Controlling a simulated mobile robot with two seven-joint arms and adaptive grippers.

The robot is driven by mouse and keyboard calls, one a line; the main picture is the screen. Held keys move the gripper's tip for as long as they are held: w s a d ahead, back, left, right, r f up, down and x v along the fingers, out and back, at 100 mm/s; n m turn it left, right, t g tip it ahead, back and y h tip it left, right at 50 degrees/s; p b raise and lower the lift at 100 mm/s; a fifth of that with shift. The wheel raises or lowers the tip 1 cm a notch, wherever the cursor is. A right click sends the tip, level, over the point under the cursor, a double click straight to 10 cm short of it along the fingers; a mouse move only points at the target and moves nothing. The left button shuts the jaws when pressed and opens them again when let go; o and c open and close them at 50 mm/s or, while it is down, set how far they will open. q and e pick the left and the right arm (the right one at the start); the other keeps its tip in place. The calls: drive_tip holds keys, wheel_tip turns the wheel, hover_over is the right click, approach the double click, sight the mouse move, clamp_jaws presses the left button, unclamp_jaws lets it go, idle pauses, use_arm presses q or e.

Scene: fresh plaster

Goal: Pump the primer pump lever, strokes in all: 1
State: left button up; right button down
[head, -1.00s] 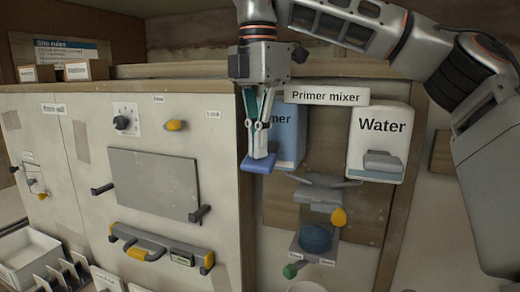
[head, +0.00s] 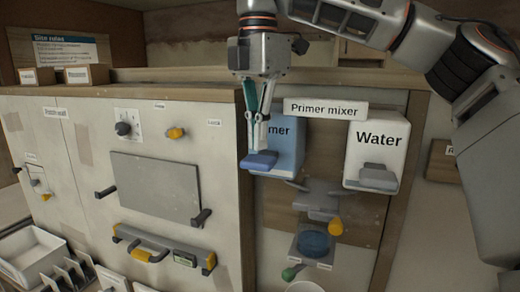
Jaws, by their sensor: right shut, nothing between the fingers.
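The blue primer pump lever (head: 259,160) sticks out low on the front of the blue primer container (head: 284,142), whose label is partly hidden behind my right gripper. My right gripper (head: 256,147) points down with its fingers shut and empty. Its fingertips are right at the top of the lever and look to be touching it. My left gripper is not in view.
Below are a grey mixer part (head: 317,203) and a blue bowl (head: 313,243). A grey panel (head: 155,187) with handles is at left.

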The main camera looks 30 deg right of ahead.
idle(0.4)
drive_tip(key=shift+r, duration=2.45)
